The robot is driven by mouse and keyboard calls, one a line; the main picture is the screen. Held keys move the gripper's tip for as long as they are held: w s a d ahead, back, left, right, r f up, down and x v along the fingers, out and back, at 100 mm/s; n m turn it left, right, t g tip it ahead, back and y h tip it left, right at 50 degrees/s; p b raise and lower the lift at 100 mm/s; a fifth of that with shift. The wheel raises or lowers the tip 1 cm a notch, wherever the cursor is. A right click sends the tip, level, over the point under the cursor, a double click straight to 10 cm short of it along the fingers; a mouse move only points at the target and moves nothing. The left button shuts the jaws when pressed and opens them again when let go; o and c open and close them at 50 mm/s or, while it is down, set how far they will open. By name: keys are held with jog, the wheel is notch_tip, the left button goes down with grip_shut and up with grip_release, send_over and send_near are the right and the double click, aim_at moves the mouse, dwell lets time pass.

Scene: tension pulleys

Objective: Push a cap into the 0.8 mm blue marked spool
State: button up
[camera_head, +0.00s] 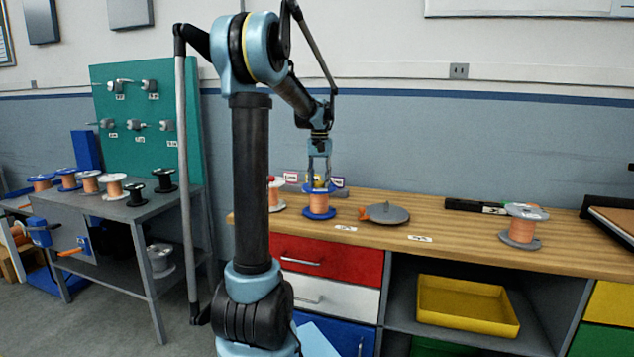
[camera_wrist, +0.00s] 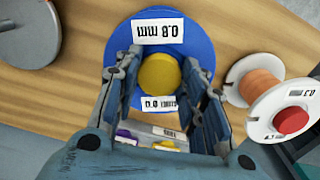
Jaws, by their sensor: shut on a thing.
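The blue spool (camera_head: 319,211) with copper wire stands upright on the wooden workbench. In the wrist view its blue top flange (camera_wrist: 197,42) carries a white label reading 0.8 mm. My gripper (camera_head: 319,183) points down over this spool, with its fingers on both sides of a yellow cap (camera_wrist: 159,74). It is shut on the cap. The cap lines up with the middle of the flange from above. I cannot tell whether it is above the hole or partly in it. The cap also shows small between the fingers in the head view (camera_head: 318,182).
A white 0.3 mm spool (camera_wrist: 251,112) with a red cap stands close beside the blue one. A grey disc (camera_head: 387,213) lies on the other side. Behind are small labelled bins (camera_head: 292,177) with caps. A grey spool (camera_head: 521,228) stands farther right.

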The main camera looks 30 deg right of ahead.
jog(key=o, duration=0.9)
jog(key=shift+r, duration=1.55)
grip_shut()
